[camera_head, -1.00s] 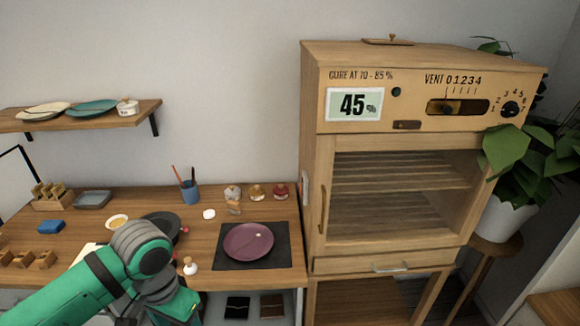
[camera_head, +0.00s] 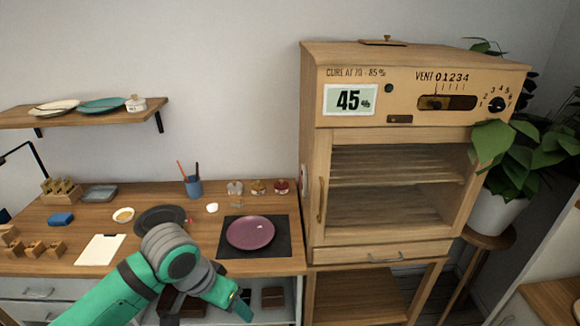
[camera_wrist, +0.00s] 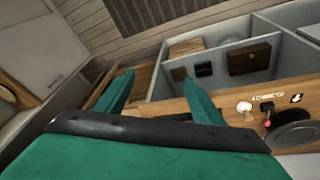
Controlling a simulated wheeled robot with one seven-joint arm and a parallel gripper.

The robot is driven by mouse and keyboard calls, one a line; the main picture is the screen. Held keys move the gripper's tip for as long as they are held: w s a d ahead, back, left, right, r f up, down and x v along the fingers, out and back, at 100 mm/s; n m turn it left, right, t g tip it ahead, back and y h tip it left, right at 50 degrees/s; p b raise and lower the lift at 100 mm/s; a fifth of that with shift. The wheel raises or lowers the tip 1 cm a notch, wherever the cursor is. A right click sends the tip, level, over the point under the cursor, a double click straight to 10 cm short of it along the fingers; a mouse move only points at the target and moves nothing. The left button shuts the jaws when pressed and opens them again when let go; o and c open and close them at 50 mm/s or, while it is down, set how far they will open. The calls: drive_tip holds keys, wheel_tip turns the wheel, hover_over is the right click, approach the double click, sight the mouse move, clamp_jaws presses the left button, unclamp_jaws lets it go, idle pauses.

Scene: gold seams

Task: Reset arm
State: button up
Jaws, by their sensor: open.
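My gripper (camera_head: 240,308) is at the end of my green arm, low in front of the worktable's front edge in the head view. In the wrist view my gripper (camera_wrist: 158,92) has its two green fingers spread wide apart, with nothing between them. My arm hides part of the table front and the shelf under it.
On the worktable (camera_head: 75,225) are a purple plate (camera_head: 250,232) on a black mat, a dark plate (camera_head: 160,217), a white card (camera_head: 100,249) and several jars. A wooden cabinet (camera_head: 312,150) stands right, beside a potted plant (camera_head: 495,212). Boxes (camera_wrist: 250,60) sit in compartments below.

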drive_tip(key=w+d+r+n+t+h, duration=0.1)
drive_tip(key=w+d+r+t+h, duration=0.25)
drive_tip(key=d, duration=0.55)
drive_tip(key=w+d+r+n+t+h, duration=0.1)
drive_tip(key=w+d+r+t+h, duration=0.3)
drive_tip(key=d, duration=0.4)
drive_tip(key=w+d+r+n+t+h, duration=0.1)
drive_tip(key=w+d+r+t+h, duration=0.25)
drive_tip(key=d, duration=0.55)
drive_tip(key=s+a+f+n+t+y, duration=0.25)
drive_tip(key=s+f+n+y, duration=0.3)
drive_tip(key=s+f, duration=0.35)
drive_tip(key=s+a+f+n+t+y, duration=0.2)
drive_tip(key=s+a+f+n+y, duration=0.15)
drive_tip(key=s+f+y, duration=0.6)
drive_tip(key=s+a+f+m+g, duration=0.1)
drive_tip(key=s+a+f+m, duration=0.2)
drive_tip(key=s, duration=0.8)
drive_tip(key=s+a+f+m+g+h, duration=0.1)
drive_tip(key=s+a+f+m, duration=0.2)
drive_tip(key=s, duration=0.8)
drive_tip(key=shift+s+a+f+m+h, duration=0.2)
drive_tip(key=shift+f+m+h, duration=0.15)
drive_tip(key=shift+f, duration=0.3)
drive_tip(key=shift+g, duration=0.25)
drive_tip(key=shift+c, duration=0.2)
